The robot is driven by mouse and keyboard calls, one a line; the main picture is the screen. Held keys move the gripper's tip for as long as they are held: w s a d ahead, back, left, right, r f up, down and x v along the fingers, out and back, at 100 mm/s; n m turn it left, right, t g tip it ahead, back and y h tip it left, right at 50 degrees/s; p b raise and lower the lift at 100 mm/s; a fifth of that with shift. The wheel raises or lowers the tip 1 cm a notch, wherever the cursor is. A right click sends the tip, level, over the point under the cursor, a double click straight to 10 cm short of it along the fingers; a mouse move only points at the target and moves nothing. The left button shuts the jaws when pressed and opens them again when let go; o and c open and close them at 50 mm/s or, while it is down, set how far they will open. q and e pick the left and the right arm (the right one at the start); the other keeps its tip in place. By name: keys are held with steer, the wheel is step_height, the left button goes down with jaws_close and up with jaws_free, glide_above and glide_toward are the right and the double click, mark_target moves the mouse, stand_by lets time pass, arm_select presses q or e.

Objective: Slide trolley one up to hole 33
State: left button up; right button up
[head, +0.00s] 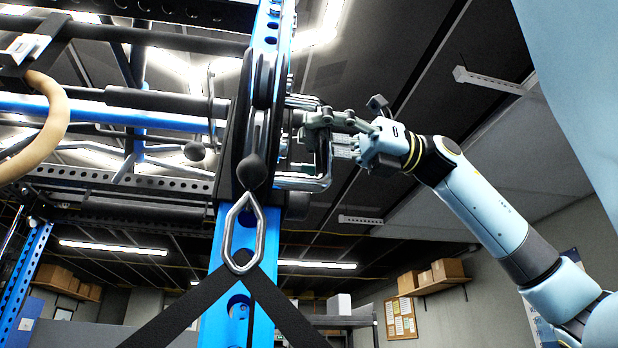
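The trolley (233,140) is a dark carriage around the blue perforated upright (274,230), high in the head view. A metal D-shaped handle (324,172) sticks out from its right side. My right gripper (322,137) reaches in from the right, its fingers closed around the upright bar of this handle. A black knob (252,172) sits on the trolley's front. Below it hangs a steel carabiner (238,235) with black straps (195,305). Holes show in the upright above and below the trolley, but no hole numbers can be read. My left gripper is out of view.
Blue and black rack bars (90,105) cross behind the trolley on the left. A tan curved tube (50,125) hangs at the far left. Shelves with cardboard boxes (447,268) stand on the back wall. The space right of the upright, below my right arm, looks open.

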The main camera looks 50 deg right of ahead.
steer(key=o, duration=0.4)
steer(key=shift+s+d, duration=0.2)
steer(key=shift+d, duration=0.35)
steer(key=shift+o, duration=0.2)
steer(key=shift+d, duration=0.1)
steer(key=shift+a, duration=0.4)
steer(key=shift+s+d+r, duration=0.1)
steer(key=shift+d+r, duration=0.1)
steer(key=shift+r, duration=0.4)
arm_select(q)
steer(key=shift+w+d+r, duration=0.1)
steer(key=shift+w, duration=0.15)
arm_select(e)
step_height(320, 180, up, 9)
steer(key=shift+f, duration=0.1)
